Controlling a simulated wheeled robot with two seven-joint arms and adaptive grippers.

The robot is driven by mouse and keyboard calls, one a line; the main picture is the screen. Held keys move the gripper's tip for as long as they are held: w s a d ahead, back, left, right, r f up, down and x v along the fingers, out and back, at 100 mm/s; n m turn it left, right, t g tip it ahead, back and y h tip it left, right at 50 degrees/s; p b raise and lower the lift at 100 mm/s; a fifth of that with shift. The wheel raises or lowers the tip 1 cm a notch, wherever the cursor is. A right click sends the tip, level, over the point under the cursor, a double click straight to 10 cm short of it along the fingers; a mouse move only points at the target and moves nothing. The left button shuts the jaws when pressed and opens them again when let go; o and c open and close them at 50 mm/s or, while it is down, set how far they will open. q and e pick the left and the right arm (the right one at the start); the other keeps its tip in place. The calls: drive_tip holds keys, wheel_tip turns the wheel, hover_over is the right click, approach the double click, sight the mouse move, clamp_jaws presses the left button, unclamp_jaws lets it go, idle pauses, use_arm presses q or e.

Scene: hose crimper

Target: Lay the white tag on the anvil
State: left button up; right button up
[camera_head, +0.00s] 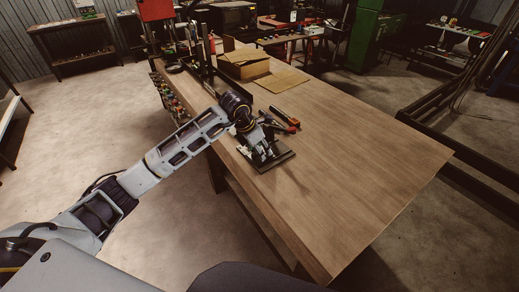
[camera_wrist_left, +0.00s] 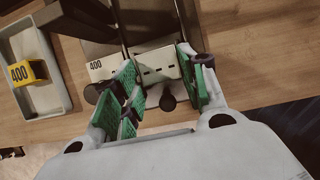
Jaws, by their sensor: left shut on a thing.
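My left gripper (camera_head: 262,150) reaches down over a dark flat base (camera_head: 272,161) on the wooden bench. In the left wrist view its green-padded fingers (camera_wrist_left: 163,75) are closed on a pale piece with dark marks, apparently the white tag (camera_wrist_left: 157,66). The tag's edges are partly hidden by the fingers. A pale surface printed 400 (camera_wrist_left: 97,65) shows just left of the fingers; I cannot tell whether it is one piece with the tag. A dark round knob (camera_wrist_left: 167,102) shows between the fingers. The anvil cannot be clearly made out. My right gripper is not in view.
A grey tray (camera_wrist_left: 62,88) holding a yellow block marked 400 (camera_wrist_left: 28,73) lies left in the wrist view. Red-and-black tools (camera_head: 287,119) and an open cardboard box (camera_head: 244,66) lie farther back on the bench (camera_head: 350,150). The bench's right side is clear.

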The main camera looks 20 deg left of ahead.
use_arm(q)
drive_tip(key=shift+w+r, duration=0.1)
drive_tip(key=shift+r, duration=0.15)
drive_tip(key=o, duration=0.9)
drive_tip(key=shift+o, duration=0.4)
drive_tip(key=shift+r+p, duration=2)
drive_tip(key=shift+r, duration=1.95)
